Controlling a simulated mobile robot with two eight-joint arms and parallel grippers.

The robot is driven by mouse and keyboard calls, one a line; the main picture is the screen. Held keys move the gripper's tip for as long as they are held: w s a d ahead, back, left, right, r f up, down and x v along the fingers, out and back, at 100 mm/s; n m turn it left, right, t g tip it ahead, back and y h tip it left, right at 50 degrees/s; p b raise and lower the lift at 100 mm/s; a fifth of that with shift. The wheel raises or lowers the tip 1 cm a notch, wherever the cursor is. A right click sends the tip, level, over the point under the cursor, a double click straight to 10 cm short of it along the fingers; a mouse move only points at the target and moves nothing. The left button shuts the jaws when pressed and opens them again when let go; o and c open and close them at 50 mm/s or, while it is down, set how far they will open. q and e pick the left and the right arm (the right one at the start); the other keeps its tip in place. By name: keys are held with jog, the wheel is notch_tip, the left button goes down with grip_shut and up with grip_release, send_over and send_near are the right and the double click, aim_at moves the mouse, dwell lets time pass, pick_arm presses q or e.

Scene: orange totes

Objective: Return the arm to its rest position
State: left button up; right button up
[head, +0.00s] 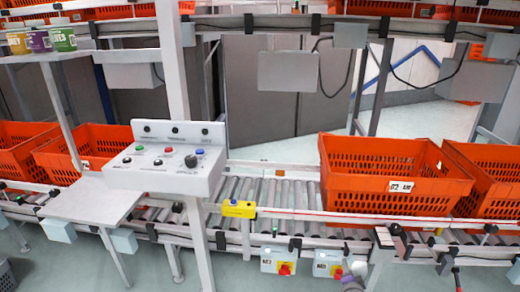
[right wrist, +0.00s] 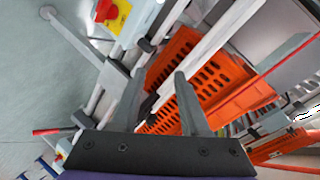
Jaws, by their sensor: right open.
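My right gripper (right wrist: 158,82) shows in the right wrist view with its two grey fingers apart and nothing between them. Behind the fingers is an orange tote (right wrist: 205,85), which appears apart from them. In the head view, only a small greyish part at the bottom edge, right of centre, may be my right arm or gripper; its fingers cannot be made out there. My left gripper is in neither view.
An orange tote (head: 385,192) stands on the roller conveyor (head: 275,192), with another tote (head: 497,180) to its right. A white control panel (head: 165,160) is at left centre. Switch boxes (head: 279,262) hang from the conveyor's front. Grey floor is in front.

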jog(key=s+a+r+n+g, duration=0.2)
jog(key=s+a+r, duration=0.15)
jog(key=s, duration=0.25)
jog(key=s+a+r+n+g+y, duration=0.1)
jog(key=s+a+r+n, duration=0.1)
jog(key=s+r+n, duration=0.3)
jog(key=s+a+r+g, duration=0.2)
jog(key=s+r, duration=0.1)
jog(key=s, duration=0.4)
jog(key=s+a+f+n+g+y, duration=0.1)
jog(key=s+a+n+g, duration=0.2)
jog(key=s, duration=0.9)
jog(key=s+a+f+n+g+y, duration=0.1)
jog(key=s+a+n, duration=0.25)
jog(key=s, duration=0.95)
pick_arm(q)
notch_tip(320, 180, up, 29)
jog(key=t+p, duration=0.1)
jog(key=p, duration=2.5)
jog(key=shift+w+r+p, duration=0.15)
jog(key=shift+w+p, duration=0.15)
jog(key=shift+p, duration=0.05)
pick_arm(e)
notch_tip(320, 180, up, 30)
jog(key=w+t, duration=0.1)
jog(key=shift+f+n, duration=0.2)
jog(key=shift+n, duration=0.25)
jog(key=shift+d, duration=0.1)
